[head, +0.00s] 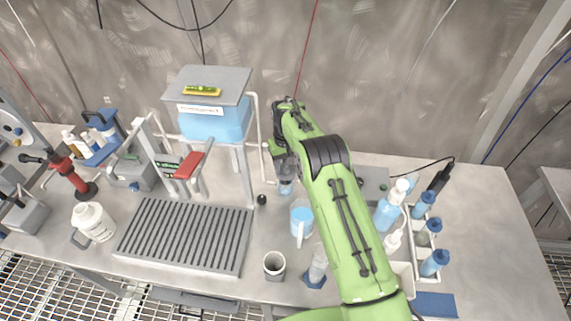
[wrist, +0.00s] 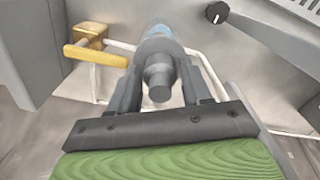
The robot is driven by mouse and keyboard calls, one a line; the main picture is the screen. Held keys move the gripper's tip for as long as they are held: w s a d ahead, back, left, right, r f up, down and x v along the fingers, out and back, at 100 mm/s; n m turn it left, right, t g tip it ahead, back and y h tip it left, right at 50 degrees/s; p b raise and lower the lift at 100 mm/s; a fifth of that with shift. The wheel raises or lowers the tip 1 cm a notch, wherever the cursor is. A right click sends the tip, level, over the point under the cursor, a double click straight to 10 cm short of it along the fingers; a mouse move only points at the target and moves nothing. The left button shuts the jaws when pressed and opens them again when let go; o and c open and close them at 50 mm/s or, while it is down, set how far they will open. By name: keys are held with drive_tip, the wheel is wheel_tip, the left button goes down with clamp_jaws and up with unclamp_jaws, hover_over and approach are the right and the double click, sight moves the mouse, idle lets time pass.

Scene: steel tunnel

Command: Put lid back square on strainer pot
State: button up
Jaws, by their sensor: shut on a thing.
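My gripper (head: 283,168) reaches down beside the right of the raised tank. In the wrist view its two dark fingers (wrist: 158,72) are shut on a dark grey stepped round piece (wrist: 158,77), which looks like the pot lid with its knob. A bluish round part (wrist: 160,38) shows just beyond it, probably the strainer pot. In the head view a small clear bluish vessel (head: 286,187) is directly below the gripper, likely the same pot. I cannot tell whether lid and pot touch or whether the lid is square.
The blue tank (head: 215,122) with a grey top stands close left. A brass valve with a yellow lever (wrist: 92,52) and white pipes are near the fingers. A blue-filled jug (head: 301,219) and a grey cup (head: 274,265) stand in front. A bottle rack (head: 424,240) is right.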

sight(286, 176)
drive_tip(key=shift+f, duration=0.1)
drive_tip(key=shift+f+b, duration=0.8)
drive_tip(key=shift+f, duration=0.2)
drive_tip(key=shift+f+b, duration=0.5)
drive_tip(key=shift+f, duration=0.05)
drive_tip(key=o, duration=1.1)
drive_tip(key=shift+c, duration=0.2)
